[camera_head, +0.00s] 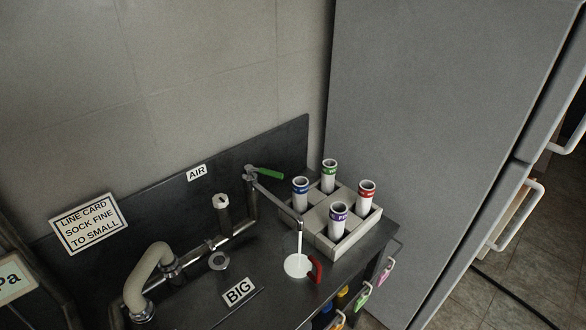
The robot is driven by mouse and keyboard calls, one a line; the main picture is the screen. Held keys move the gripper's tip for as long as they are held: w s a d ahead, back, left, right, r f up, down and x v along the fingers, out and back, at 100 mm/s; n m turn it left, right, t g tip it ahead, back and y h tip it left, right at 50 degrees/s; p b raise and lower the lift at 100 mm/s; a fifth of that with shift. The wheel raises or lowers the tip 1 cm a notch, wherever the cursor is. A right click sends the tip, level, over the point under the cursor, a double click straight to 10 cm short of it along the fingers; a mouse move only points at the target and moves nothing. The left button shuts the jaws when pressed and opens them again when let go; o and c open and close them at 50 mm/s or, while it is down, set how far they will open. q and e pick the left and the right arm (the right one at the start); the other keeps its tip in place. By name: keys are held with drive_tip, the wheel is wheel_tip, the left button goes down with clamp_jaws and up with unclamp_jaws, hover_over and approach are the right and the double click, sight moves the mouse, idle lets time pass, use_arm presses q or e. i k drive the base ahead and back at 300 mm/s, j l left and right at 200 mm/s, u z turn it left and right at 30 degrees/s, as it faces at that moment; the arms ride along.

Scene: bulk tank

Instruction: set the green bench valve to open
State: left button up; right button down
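The green bench valve handle (268,173) is at the back of the dark bench, against the low dark backsplash. It points right and slightly down from a metal valve body (250,172) on top of an upright pipe. A grey spout-like bar runs from near the valve toward the front right. I cannot tell from the handle alone whether the valve is open or closed. Neither of my grippers is in view.
A white round piece (298,265) and a red handle (315,269) sit in front. A beige curved hose (148,277) is at left. A tall grey cabinet (430,120) bounds the right.

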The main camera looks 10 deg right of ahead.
sight(271, 173)
drive_tip(key=l, duration=0.65)
drive_tip(key=k+l, duration=0.15)
drive_tip(key=l, duration=0.5)
